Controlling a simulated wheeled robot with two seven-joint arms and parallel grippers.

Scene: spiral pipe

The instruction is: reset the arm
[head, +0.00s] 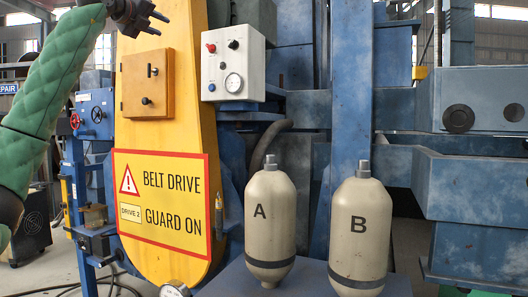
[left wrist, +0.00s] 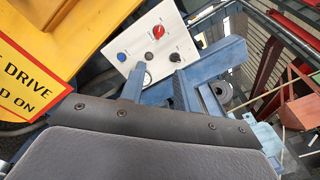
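My left arm, in a green padded sleeve, comes in from the left in the head view. Its dark left gripper (head: 156,24) is at the top left, beside the upper part of the yellow belt guard (head: 183,60), and its top is cut off by the frame edge. Two short prongs stand apart with nothing visible between them. In the left wrist view, two bluish fingers also look apart beyond my dark padded wrist part, with the control panel (left wrist: 150,45) behind them. My right arm and gripper are not in view.
The white control panel (head: 222,62) has knobs and a gauge. Two beige bottles, A (head: 270,225) and B (head: 358,240), stand upright on a blue-grey stand (head: 310,283). Blue machinery (head: 480,185) fills the right. A warning sign (head: 160,203) is on the guard.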

